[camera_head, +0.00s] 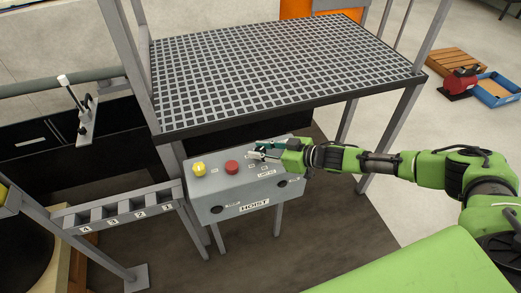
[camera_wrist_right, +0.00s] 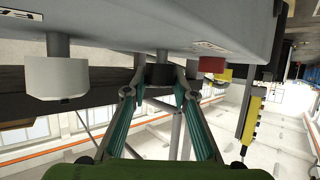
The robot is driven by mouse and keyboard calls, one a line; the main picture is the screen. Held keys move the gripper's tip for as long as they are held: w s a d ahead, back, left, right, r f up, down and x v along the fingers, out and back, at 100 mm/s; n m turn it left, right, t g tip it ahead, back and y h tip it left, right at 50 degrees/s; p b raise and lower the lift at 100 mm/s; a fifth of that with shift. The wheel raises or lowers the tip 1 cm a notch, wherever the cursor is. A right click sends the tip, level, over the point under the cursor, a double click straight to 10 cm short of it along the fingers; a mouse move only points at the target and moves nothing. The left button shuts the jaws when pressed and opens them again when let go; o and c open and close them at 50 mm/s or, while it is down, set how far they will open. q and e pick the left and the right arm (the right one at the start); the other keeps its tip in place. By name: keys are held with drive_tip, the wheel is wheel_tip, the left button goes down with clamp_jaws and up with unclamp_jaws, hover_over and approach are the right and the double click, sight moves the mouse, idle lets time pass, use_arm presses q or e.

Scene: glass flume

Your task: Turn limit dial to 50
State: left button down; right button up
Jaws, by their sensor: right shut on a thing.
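The grey HOIST control box (camera_head: 235,192) stands below the grated platform, with a yellow knob (camera_head: 199,169) and a red button (camera_head: 232,167) on its sloped top. My right gripper (camera_head: 257,152) is over the right part of that top and hides the dial there. In the right wrist view its two fingers close on the sides of a short dark knob, which I take as the limit dial (camera_wrist_right: 158,73). The dial's pointer and scale cannot be read. My left gripper is not in view.
In the right wrist view a pale grey cylinder (camera_wrist_right: 57,78) stands left of the fingers and the red button (camera_wrist_right: 212,65) is to the right. The grated platform (camera_head: 280,70) is just above and behind the box. A numbered rack (camera_head: 130,209) stands at left.

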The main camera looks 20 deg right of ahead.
drive_tip(key=o, duration=1.1)
drive_tip(key=v, duration=1.2)
